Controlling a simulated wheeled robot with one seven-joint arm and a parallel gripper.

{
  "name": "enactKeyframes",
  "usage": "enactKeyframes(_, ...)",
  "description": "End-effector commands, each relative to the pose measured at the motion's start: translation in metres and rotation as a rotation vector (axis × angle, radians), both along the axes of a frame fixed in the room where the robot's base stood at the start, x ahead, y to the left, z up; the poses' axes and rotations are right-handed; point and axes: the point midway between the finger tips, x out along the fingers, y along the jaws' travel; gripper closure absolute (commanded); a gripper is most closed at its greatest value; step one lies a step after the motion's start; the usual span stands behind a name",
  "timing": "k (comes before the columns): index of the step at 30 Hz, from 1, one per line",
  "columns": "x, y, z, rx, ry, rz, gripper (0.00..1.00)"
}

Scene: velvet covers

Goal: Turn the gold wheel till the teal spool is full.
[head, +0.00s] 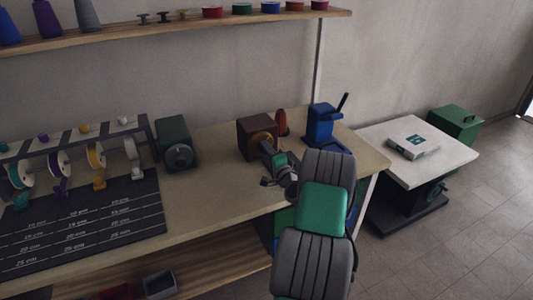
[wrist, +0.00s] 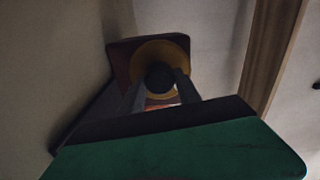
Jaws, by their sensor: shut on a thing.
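The gold wheel (head: 262,136) is on the front of a dark brown box (head: 252,128) on the bench. In the wrist view the gold wheel (wrist: 146,58) shows as a ring around a dark round knob (wrist: 160,76). My gripper (head: 267,149) is at the wheel, and its fingers in the wrist view (wrist: 161,88) are shut on the dark knob from both sides. The teal spool (head: 20,175) hangs at the left end of the rack; its pale disc shows, but how full it is is too small to tell.
Purple (head: 59,165), yellow (head: 95,155) and white (head: 131,147) spools hang beside it, behind a black measuring mat (head: 85,225). A green machine (head: 175,143) stands left of the box, a blue press (head: 325,128) right.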

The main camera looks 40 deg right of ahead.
Motion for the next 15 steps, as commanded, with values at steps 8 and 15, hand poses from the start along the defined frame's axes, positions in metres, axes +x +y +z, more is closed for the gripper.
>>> enactKeyframes(8,-0.0001,0.0,0.0,0.252,-0.073,0.0,1.0)
enactKeyframes(15,-0.0001,0.0003,0.0001,0.471,-0.137,0.0,1.0)
